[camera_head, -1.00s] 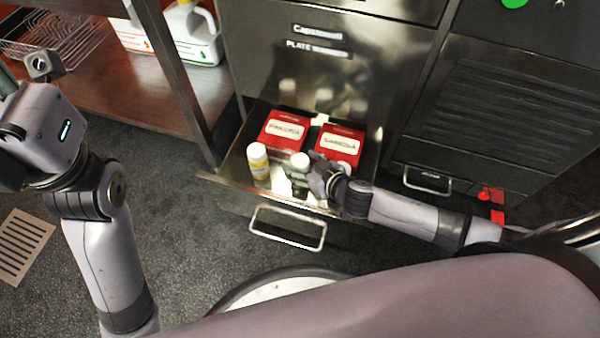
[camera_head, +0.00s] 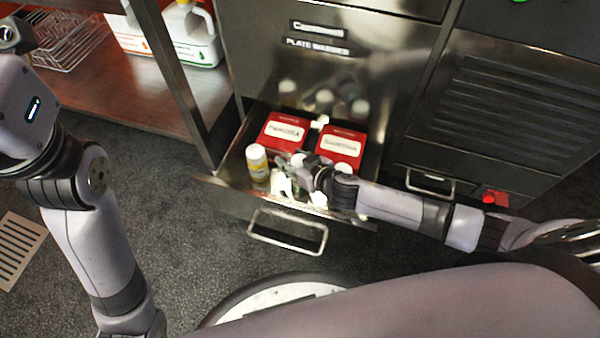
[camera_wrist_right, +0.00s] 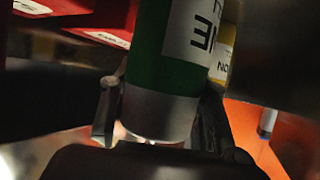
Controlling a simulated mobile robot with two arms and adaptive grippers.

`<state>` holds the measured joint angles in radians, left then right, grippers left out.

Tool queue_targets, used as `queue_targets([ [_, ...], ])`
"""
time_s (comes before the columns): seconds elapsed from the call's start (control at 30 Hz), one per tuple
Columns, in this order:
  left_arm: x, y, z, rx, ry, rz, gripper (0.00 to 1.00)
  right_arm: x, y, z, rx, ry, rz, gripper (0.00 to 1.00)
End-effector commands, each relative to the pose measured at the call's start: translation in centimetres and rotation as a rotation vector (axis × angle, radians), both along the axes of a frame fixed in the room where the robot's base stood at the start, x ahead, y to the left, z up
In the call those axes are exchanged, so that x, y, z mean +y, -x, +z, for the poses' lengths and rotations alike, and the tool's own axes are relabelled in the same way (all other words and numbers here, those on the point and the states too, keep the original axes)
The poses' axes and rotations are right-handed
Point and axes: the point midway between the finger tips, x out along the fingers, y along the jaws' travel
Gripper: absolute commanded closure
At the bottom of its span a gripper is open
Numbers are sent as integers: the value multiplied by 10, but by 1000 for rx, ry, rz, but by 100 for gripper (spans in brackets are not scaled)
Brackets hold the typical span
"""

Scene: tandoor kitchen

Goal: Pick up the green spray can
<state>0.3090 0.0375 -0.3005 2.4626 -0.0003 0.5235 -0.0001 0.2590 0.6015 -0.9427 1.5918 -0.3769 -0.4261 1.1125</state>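The green spray can (camera_wrist_right: 160,65) fills the middle of the right wrist view, with a white label and a pale grey end toward me. In the head view it stands in the open drawer, mostly hidden by my right gripper (camera_head: 309,172). My right gripper also shows in the wrist view (camera_wrist_right: 158,118), with one finger on each side of the can's pale end. Whether both fingers press on the can cannot be told.
The open drawer (camera_head: 222,189) also holds a yellow bottle with a white cap (camera_head: 257,165) and two red boxes (camera_head: 285,134) (camera_head: 341,146). A steel cabinet front rises behind it. A shelf with white jugs (camera_head: 193,38) stands at the left.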

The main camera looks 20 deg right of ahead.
Motion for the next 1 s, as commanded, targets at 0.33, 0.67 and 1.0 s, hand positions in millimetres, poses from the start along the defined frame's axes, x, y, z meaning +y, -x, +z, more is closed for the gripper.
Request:
queue_targets([
  [0.33,0,0,0,1,0,-1,60,0,0,0,1,1,-1,83],
  [0.67,0,0,0,1,0,0,60,-1,0,0,0,2,0,100],
  [1.0,0,0,0,1,0,0,60,-1,0,0,-1,1,0,100],
])
